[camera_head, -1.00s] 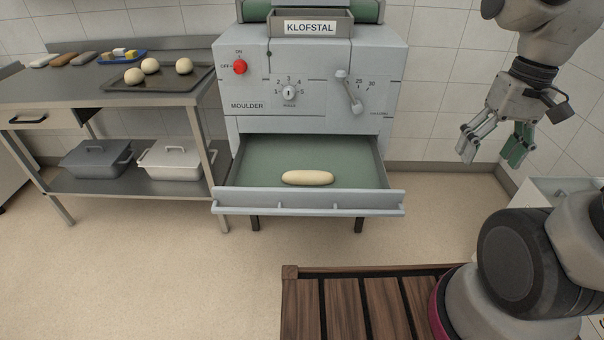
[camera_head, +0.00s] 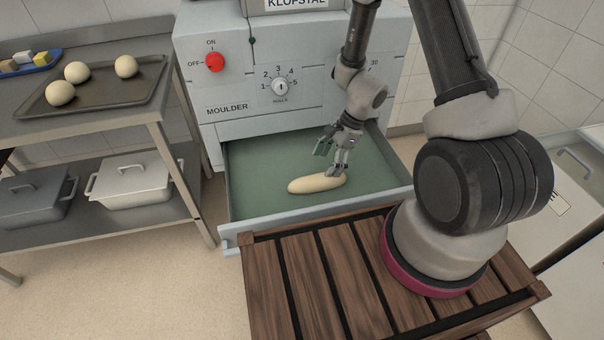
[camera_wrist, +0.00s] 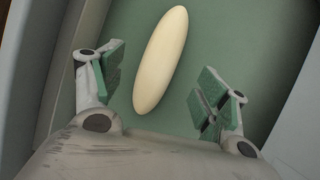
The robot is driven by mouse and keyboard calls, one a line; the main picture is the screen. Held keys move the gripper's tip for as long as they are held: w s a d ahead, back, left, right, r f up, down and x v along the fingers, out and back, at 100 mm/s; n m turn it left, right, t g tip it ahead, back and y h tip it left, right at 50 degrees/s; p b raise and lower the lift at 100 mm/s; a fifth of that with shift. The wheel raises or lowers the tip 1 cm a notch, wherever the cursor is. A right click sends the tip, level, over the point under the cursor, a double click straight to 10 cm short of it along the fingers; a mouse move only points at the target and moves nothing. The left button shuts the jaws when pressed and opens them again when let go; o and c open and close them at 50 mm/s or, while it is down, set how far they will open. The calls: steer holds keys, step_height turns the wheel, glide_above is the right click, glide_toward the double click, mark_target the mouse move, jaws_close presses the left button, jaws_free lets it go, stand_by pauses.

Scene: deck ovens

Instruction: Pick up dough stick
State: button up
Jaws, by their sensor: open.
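The dough stick (camera_head: 316,184) is a pale, smooth, elongated roll lying on the green floor of the moulder's open tray (camera_head: 262,196). My gripper (camera_head: 334,158) is just above the tray, over the right part of the stick in the head view. In the wrist view the dough stick (camera_wrist: 161,60) lies slanted in front of my open gripper (camera_wrist: 158,92), its lower end between the green-padded fingers. The pads show clear space on both sides of the stick. Whether any finger touches it is hard to tell.
The moulder (camera_head: 225,92) rises behind the tray, with a red switch (camera_head: 215,62) and a dial (camera_head: 281,86). The tray's walls surround the stick. A steel table at left holds a baking sheet (camera_head: 30,104) with dough balls. Lidded pans (camera_head: 130,183) stand on its shelf.

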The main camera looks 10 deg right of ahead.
mark_target(320, 177)
steer(key=shift+w+f+m, duration=0.2)
steer(key=shift+w+m, duration=0.3)
steer(key=shift+w, duration=0.05)
steer(key=shift+d+f, duration=0.1)
steer(key=x, duration=0.7)
steer(key=shift+s+d+f, duration=0.15)
steer(key=shift+s+f, duration=0.25)
steer(key=c, duration=1.2)
